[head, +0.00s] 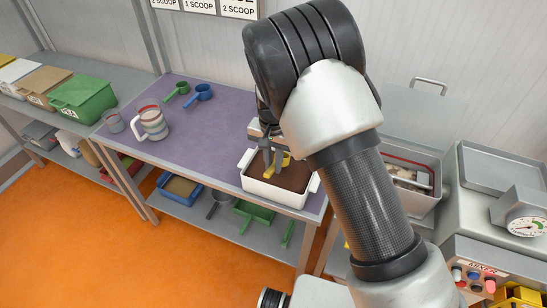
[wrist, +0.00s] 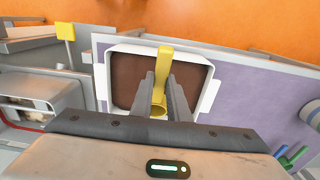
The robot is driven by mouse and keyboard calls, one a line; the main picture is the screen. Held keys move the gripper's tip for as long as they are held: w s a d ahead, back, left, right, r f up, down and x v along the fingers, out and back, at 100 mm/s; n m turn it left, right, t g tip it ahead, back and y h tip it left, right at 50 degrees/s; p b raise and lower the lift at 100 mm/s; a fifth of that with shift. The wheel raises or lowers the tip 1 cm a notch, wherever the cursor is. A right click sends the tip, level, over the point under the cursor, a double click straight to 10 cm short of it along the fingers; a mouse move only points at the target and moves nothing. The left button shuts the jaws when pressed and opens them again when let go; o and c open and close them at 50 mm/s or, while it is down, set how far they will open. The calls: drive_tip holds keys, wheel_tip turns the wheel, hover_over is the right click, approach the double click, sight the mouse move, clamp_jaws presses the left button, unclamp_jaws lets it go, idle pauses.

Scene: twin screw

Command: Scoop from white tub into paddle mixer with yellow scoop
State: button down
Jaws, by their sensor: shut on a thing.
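The white tub (head: 276,197) stands at the right end of the purple-topped bench and holds brown material. It also shows in the wrist view (wrist: 208,97). My gripper (head: 272,160) is over the tub, shut on the yellow scoop (head: 283,161). In the wrist view the scoop (wrist: 163,68) lies between my gripper's fingers (wrist: 170,100), over the brown material. I cannot tell whether the scoop touches the material or holds any. The paddle mixer (head: 412,180) stands right of the bench, with a red-edged opening and metal parts inside; my arm partly hides it.
A blue scoop (head: 202,92) and a green scoop (head: 178,91) lie at the back of the purple bench (head: 195,135). A striped jug (head: 153,123) and a small cup (head: 115,121) stand at its left. The bench middle is clear. A dial scale (head: 525,224) stands far right.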

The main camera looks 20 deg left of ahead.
wheel_tip(320, 180, down, 6)
drive_tip(key=w+b, duration=0.2)
drive_tip(key=b, duration=0.1)
idle(0.3)
drive_tip(key=shift+r, duration=0.1)
idle(1.2)
drive_tip(key=shift+t, duration=0.5)
drive_tip(key=shift+s+r+p, duration=0.2)
drive_tip(key=shift+r+p, duration=0.45)
drive_tip(key=shift+r, duration=0.7)
drive_tip(key=shift+s+r+p, duration=0.15)
drive_tip(key=shift+r+p, duration=0.45)
drive_tip(key=shift+r, duration=0.7)
drive_tip(key=shift+s+t+b, duration=0.3)
drive_tip(key=shift+t+b, duration=0.05)
drive_tip(key=shift+t, duration=0.05)
drive_tip(key=shift+s+a+r+t, duration=0.1)
drive_tip(key=shift+s+r+t, duration=0.25)
drive_tip(key=shift+r+t, duration=0.35)
drive_tip(key=shift+t, duration=0.3)
